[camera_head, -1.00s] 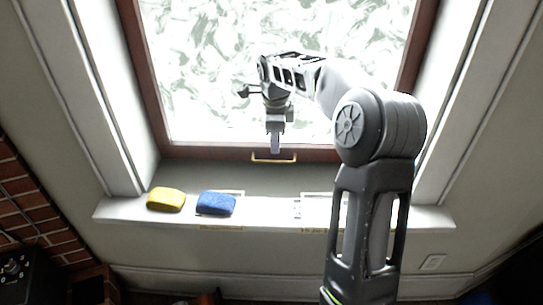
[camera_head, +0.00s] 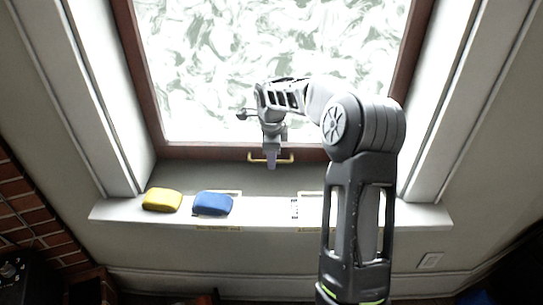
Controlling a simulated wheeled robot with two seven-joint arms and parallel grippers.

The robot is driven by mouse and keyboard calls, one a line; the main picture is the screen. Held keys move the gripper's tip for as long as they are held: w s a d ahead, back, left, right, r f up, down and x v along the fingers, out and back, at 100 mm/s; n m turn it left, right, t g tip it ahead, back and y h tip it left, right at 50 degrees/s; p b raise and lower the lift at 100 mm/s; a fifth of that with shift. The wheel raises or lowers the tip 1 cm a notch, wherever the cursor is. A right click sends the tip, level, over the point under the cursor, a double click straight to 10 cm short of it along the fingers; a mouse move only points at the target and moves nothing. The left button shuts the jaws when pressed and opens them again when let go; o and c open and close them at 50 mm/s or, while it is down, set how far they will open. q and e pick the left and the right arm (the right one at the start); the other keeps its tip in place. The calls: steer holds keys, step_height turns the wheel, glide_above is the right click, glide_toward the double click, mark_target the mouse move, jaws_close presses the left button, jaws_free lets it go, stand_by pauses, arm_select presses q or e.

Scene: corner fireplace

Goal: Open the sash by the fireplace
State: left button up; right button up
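The sash (camera_head: 215,153) is a brown wooden frame around bright patterned glass (camera_head: 200,70). A small yellow-gold handle (camera_head: 286,158) sits on its bottom rail. My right arm comes up from the lower right, and my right gripper (camera_head: 271,163) points down at the handle, its tip overlapping the handle's middle. The fingers show edge-on, so I cannot tell whether they are apart or closed, or whether they touch the handle. The sash looks shut in its frame. My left gripper is out of view.
A white sill (camera_head: 265,212) runs below the window. Brickwork (camera_head: 30,215) stands at the left edge. A wall outlet (camera_head: 430,261) is at lower right.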

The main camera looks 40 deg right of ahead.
jaws_close()
stand_by(1.4)
